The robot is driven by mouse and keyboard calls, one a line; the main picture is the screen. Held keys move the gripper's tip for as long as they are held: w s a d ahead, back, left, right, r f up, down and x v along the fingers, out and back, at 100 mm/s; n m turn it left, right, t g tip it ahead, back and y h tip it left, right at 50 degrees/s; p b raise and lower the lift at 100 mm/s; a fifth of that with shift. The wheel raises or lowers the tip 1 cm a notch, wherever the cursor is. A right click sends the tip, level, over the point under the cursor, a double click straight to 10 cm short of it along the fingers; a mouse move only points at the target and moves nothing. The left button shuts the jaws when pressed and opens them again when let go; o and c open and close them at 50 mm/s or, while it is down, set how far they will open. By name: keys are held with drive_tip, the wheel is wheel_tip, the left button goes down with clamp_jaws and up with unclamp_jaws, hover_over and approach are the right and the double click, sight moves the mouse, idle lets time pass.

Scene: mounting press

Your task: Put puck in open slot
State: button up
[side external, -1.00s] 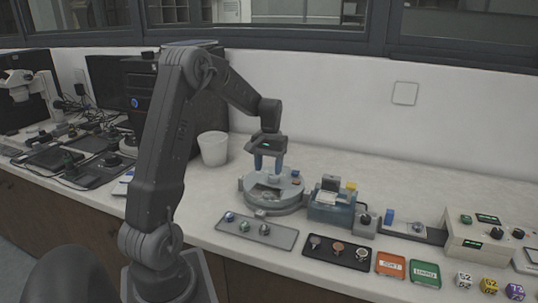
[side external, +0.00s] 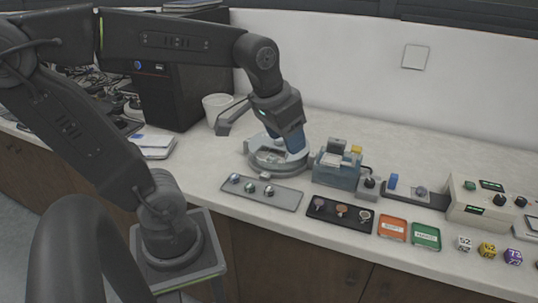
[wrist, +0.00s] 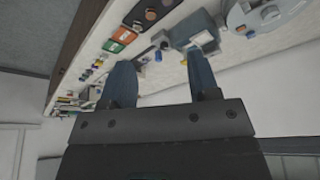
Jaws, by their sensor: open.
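My gripper (side external: 296,148) is tilted over the round grey fixture (side external: 262,168), with its blue fingers low in front of it. In the wrist view the fingers (wrist: 158,62) are spread apart with nothing held between them. Round pucks with shiny tops (side external: 250,188) sit in the grey tray (side external: 285,201) in front of the fixture. More pucks (side external: 341,211) sit in the black tray (side external: 325,222) to its right. The fixture also shows in the wrist view (wrist: 240,12). My gripper hides part of it, and I cannot tell which slot is open.
A blue-grey box-like device (side external: 337,170) stands right of the fixture. A white bin (side external: 217,106) stands behind.

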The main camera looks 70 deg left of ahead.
drive_tip(key=s+d+f+m+t, duration=0.1)
drive_tip(key=s+d+m, duration=0.1)
drive_tip(key=s+d, duration=0.2)
drive_tip(key=shift+s+d+t+h, duration=0.15)
drive_tip(key=shift+s+t+h, duration=0.15)
drive_tip(key=shift+s, duration=0.3)
idle(0.6)
